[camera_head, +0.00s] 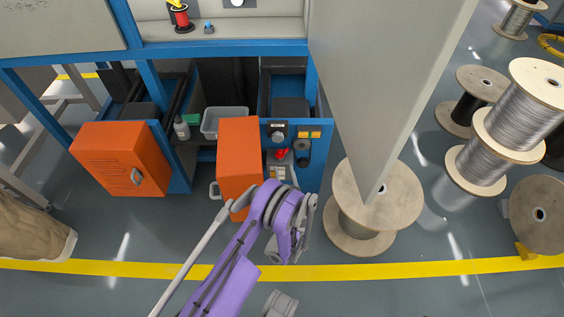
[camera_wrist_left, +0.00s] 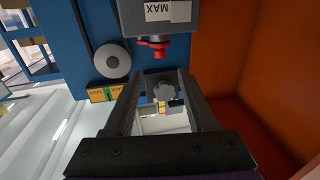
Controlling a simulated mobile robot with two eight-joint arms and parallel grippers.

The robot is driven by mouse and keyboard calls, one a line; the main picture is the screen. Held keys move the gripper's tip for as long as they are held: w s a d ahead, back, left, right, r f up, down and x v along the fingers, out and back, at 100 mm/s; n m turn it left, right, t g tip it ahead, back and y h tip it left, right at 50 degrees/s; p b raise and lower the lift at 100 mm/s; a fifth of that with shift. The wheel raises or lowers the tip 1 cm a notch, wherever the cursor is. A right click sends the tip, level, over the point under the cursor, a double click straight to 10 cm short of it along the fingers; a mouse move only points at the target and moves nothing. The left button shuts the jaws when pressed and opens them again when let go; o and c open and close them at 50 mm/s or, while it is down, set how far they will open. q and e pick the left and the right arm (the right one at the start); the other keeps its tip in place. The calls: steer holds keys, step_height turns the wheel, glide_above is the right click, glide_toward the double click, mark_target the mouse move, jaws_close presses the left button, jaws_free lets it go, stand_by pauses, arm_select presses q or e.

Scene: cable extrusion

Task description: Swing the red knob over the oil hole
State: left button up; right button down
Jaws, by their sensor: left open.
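The red knob (camera_head: 282,154) sits on a small grey box (camera_head: 280,172) on the blue cabinet's front, right of an orange door. In the left wrist view the red knob (camera_wrist_left: 153,46) juts from the box's edge, beside a white MAX label (camera_wrist_left: 168,11) that reads upside down. My left gripper (camera_wrist_left: 165,74) is open, with nothing between its two dark fingers. The knob lies just past the fingertips, apart from them. In the head view my purple left arm ends just below the box, and its fingers are hard to make out. I cannot make out the oil hole.
An open orange door (camera_head: 239,160) stands close left of the box, and its wall (camera_wrist_left: 275,90) fills the right of the wrist view. A cable spool (camera_head: 376,200) stands to the right. The floor in front is clear.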

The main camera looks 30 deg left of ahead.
arm_select(q)
steer(key=v, duration=0.2)
steer(key=shift+s+d, duration=0.2)
stand_by(0.3)
